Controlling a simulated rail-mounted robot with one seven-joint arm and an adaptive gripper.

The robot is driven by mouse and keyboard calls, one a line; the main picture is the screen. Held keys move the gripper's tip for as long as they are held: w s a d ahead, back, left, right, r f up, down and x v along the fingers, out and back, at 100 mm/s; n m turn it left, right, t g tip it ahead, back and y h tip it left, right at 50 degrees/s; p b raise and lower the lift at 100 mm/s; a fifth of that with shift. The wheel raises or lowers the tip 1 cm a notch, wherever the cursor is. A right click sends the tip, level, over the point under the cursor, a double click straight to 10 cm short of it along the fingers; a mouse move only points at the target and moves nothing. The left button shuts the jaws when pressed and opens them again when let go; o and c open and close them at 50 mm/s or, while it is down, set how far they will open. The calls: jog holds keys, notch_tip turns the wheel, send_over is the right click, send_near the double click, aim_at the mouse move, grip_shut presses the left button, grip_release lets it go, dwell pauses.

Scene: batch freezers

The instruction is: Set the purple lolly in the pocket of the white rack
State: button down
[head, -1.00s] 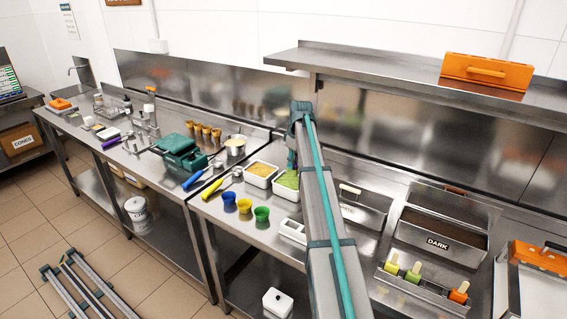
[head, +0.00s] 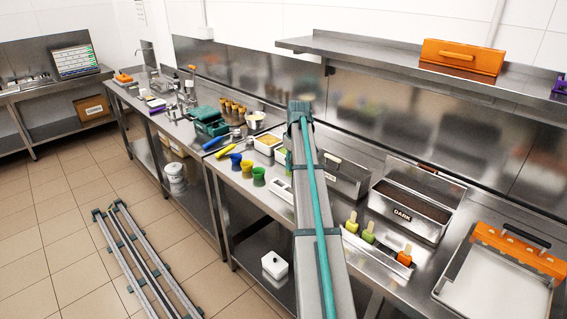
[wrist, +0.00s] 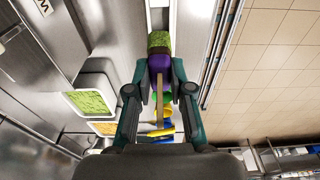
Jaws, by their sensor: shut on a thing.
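The purple lolly (wrist: 160,64) has a green, crumbly-looking end and a pale stick; it shows in the wrist view. My gripper (wrist: 161,82) is shut on it, with a finger on each side. The lolly is hidden behind my arm in the head view. A white rack (head: 279,188) lies on the steel counter, partly covered by my arm in the head view. A white piece (wrist: 158,16) beyond the lolly in the wrist view may be this rack. I cannot tell the gap between lolly and rack, and the pocket is not clear.
A steel holder with yellow, green and orange lollies (head: 369,232) stands right of my arm, before the DARK bin (head: 402,214). Blue, yellow and green cups (head: 247,169) stand left of the rack. An orange-edged tray (head: 492,285) is far right. A shelf (head: 380,55) overhangs the back.

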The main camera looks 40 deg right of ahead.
aim_at(291, 174)
jog(key=shift+f+b, duration=0.3)
jog(key=shift+f, duration=0.2)
jog(key=shift+f+b, duration=1.1)
jog(key=shift+f, duration=1.15)
jog(key=shift+f+b, duration=0.45)
jog(key=shift+f, duration=1.85)
dwell(1.6)
jog(key=c, duration=1)
grip_release()
jog(key=shift+o, duration=0.2)
jog(key=r, duration=0.4)
jog(key=s+r, duration=0.1)
jog(key=r, duration=0.7)
jog(key=shift+s, duration=0.2)
